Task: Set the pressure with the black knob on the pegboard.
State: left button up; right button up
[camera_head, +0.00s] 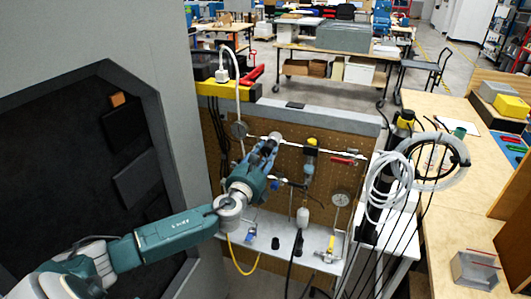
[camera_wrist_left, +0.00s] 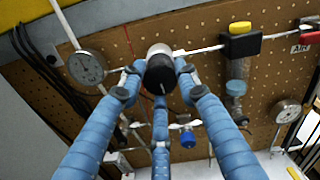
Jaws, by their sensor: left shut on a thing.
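The black knob (camera_wrist_left: 160,75) sits on a metal regulator body in front of the pegboard (camera_wrist_left: 200,40). The blue fingers of my left gripper (camera_wrist_left: 158,82) are closed around the knob from several sides in the left wrist view. In the head view my left gripper (camera_head: 266,150) reaches the pegboard (camera_head: 325,187) and largely hides the knob. A round pressure gauge (camera_wrist_left: 86,67) is just left of the knob; its reading is too small to tell. My right gripper is not in view.
A yellow-topped filter unit (camera_head: 310,152), a red-handled valve (camera_head: 343,160) and a second gauge (camera_head: 341,198) are mounted right of the gripper. Coiled white tubing (camera_head: 388,178) hangs further right. A shelf with small fittings (camera_head: 276,243) lies below.

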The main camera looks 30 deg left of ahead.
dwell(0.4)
pick_arm(q)
jog(key=o, duration=1.1)
jog(key=shift+o, duration=0.2)
jog(key=v, duration=0.7)
jog(key=shift+s, duration=0.25)
